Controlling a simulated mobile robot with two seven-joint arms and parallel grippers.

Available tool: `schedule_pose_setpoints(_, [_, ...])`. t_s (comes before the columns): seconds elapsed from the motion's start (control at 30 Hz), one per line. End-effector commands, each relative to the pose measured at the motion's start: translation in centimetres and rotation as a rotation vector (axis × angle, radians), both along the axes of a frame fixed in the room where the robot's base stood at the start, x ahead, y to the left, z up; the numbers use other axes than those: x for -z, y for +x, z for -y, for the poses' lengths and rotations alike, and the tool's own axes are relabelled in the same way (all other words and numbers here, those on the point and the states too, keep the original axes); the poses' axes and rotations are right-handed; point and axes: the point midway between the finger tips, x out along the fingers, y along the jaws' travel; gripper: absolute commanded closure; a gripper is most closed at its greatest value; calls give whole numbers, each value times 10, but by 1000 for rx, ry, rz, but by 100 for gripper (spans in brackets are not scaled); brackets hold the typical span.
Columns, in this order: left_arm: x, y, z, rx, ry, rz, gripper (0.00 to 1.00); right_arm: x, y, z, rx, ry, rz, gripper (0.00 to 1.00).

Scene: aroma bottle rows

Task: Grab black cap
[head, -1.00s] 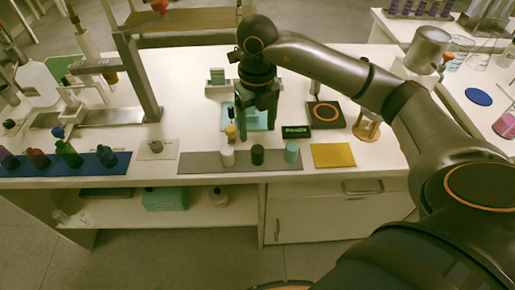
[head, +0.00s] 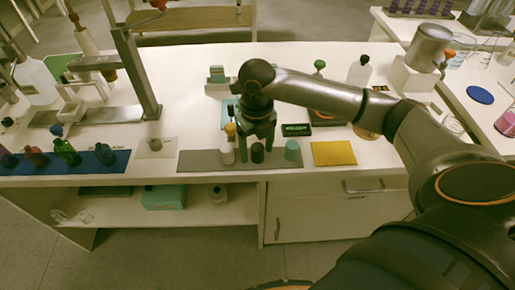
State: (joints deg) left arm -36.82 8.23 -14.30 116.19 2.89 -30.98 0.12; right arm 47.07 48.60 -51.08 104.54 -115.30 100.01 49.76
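The black cap (head: 257,157) stands on the grey mat (head: 196,161). It sits between a white cap (head: 227,157) on the left and a teal cap (head: 292,150) on the right. My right gripper (head: 257,145) points down at the black cap, with one finger on each side of it. The fingers are apart, and a small gap seems to show beside the cap. The gripper's palm is above the cap, and the fingers reach low near the mat. My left gripper is not in view.
A blue mat (head: 85,170) with several coloured bottles lies at the left. A yellow pad (head: 334,153) lies right of the grey mat.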

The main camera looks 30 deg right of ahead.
Motion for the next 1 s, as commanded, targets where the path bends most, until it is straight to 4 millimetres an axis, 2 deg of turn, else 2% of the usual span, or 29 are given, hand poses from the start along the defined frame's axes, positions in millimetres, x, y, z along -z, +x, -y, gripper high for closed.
schedule_pose_setpoints(0.07, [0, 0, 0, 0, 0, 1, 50, 0, 0, 0, 0, 0, 0, 38])
schedule_pose_setpoints(0.6, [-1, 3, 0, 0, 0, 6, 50, 0, 0, 0, 0, 1, 0, 99])
schedule_pose_setpoints(1.0, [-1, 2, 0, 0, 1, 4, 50, -3, 0, 0, 0, 1, 1, 100])
